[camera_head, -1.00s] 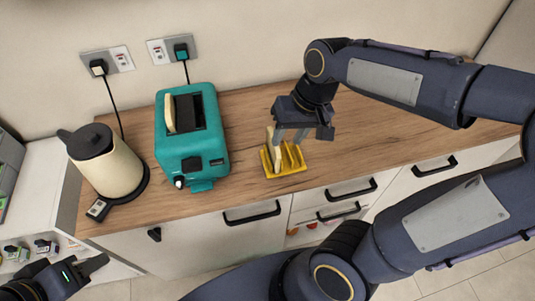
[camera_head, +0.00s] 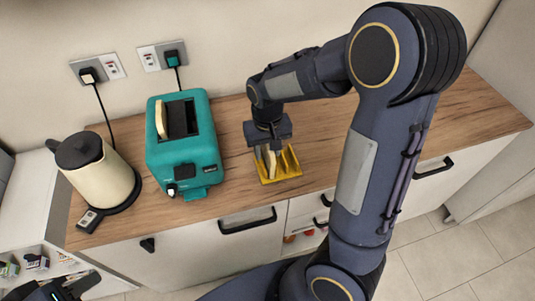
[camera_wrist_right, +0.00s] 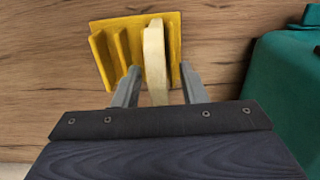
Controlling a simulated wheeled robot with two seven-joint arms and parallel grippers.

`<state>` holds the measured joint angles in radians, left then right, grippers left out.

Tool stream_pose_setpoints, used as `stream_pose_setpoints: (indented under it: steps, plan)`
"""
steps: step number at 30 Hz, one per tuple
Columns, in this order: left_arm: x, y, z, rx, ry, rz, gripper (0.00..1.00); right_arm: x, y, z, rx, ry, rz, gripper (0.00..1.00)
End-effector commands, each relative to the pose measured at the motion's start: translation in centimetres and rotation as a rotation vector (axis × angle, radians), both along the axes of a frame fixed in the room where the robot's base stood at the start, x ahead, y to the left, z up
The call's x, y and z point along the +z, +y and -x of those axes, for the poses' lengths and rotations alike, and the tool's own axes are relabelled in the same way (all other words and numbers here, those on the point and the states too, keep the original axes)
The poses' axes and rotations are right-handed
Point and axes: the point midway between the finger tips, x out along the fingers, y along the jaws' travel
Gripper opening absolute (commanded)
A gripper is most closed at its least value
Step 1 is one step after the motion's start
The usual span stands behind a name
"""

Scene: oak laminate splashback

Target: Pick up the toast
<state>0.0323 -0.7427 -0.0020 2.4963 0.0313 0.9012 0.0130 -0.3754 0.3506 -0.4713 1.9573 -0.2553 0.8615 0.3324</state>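A pale slice of toast (camera_head: 271,166) stands upright in the yellow toast rack (camera_head: 291,164). In the right wrist view the toast (camera_wrist_right: 155,60) sits in a slot of the rack (camera_wrist_right: 104,58). My right gripper (camera_head: 266,150) is down over the rack. In the wrist view my right gripper (camera_wrist_right: 159,78) is open, one finger on each side of the toast, with small gaps visible. A second slice (camera_head: 161,119) stands in the teal toaster (camera_head: 198,150). My left gripper (camera_head: 66,289) is partly in view at the bottom left corner, and its finger gap is unclear.
A cream kettle (camera_head: 105,180) stands left of the toaster on the wooden counter (camera_head: 430,125). The toaster (camera_wrist_right: 285,80) is close to the rack's right in the wrist view. Drawers with black handles (camera_head: 247,222) lie below the counter edge. Counter right of the rack is clear.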

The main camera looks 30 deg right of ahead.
Motion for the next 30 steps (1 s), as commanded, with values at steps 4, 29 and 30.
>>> stream_pose_setpoints:
  steps: [4, 29, 30]
  plan:
    - [0.0, 0.0, 0.0, 0.0, 0.0, 0.0, 0.36, -0.1, 0.0, 0.0, -0.001, -0.001, -0.001, 0.38]
    - [0.1, 0.0, 0.0, 0.0, 0.0, 0.0, 0.36, 0.6, 0.0, -0.1, 0.0, -0.004, -0.001, 0.0]
    - [0.1, 0.0, 0.0, 0.0, 0.0, 0.0, 0.36, 1.0, 0.0, -0.1, 0.0, -0.005, -0.002, 0.0]
